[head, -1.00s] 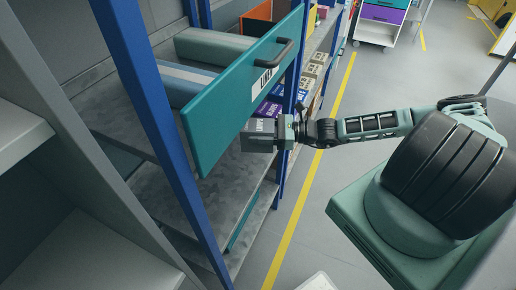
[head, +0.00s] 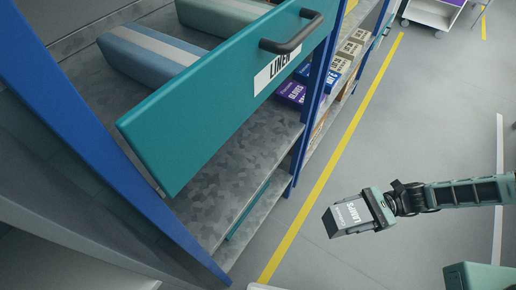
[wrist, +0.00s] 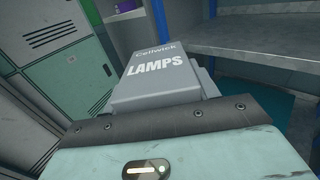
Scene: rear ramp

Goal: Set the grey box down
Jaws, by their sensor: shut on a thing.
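The grey box (head: 350,215) is held out in front of my gripper (head: 376,208), at the lower right of the head view, clear of the shelves and over the floor. In the wrist view the grey box (wrist: 160,75) shows white lettering reading "Cellwick LAMPS". My gripper (wrist: 165,110) is shut on it; the fingertips are mostly hidden behind the gripper body and the box. The box looks tilted in the head view.
A teal drawer front (head: 225,105) labelled LINEN stands out from the blue-framed rack. Its galvanised shelf (head: 245,150) has a bare stretch. Purple and blue boxes (head: 292,93) sit further along. A yellow line (head: 335,150) crosses the clear floor.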

